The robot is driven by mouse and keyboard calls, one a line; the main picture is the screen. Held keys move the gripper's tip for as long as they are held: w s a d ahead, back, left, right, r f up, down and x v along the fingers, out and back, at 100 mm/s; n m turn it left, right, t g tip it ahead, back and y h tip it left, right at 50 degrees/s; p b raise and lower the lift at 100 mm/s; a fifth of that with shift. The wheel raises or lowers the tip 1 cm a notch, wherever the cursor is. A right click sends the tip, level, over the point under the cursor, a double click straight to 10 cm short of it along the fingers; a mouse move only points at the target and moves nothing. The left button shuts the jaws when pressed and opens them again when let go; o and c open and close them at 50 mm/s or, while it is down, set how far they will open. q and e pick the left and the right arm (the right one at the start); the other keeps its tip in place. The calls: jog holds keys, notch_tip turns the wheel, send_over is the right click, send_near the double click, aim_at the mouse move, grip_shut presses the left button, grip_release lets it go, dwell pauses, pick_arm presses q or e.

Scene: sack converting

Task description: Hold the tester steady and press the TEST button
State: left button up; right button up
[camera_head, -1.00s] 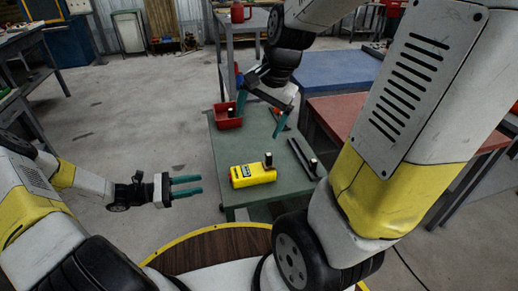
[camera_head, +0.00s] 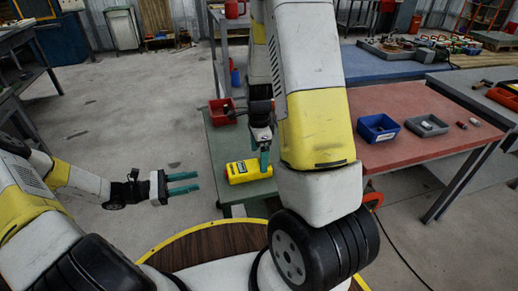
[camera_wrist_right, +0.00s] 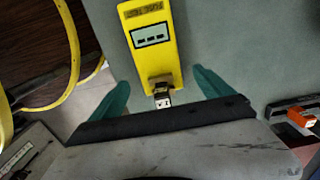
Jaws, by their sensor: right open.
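The yellow tester (camera_head: 245,172) lies on the green table top, with its display facing up. In the right wrist view the tester (camera_wrist_right: 150,58) shows upside-down lettering and a pale display; a small metal-and-dark piece (camera_wrist_right: 162,97) stands at its near end. I cannot make out a distinct TEST button. My right gripper (camera_head: 264,160) is at the tester's right end, pointing down. Its teal fingers (camera_wrist_right: 161,82) are open on either side of that end, with gaps visible. My left gripper (camera_head: 184,183) is open and empty, left of the table and apart from the tester.
The green table (camera_head: 222,145) carries a red bin (camera_head: 221,110) at its back. A red table (camera_head: 418,113) to the right holds a blue bin (camera_head: 378,128) and a grey tray (camera_head: 427,125). My right arm hides much of the green table's right side.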

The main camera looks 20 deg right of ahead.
aim_at(249, 169)
jog(key=shift+f, duration=2.6)
jog(key=c, duration=1.6)
pick_arm(q)
jog(key=shift+c, duration=0.8)
pick_arm(e)
jog(key=shift+c, duration=1.1)
pick_arm(q)
grip_shut()
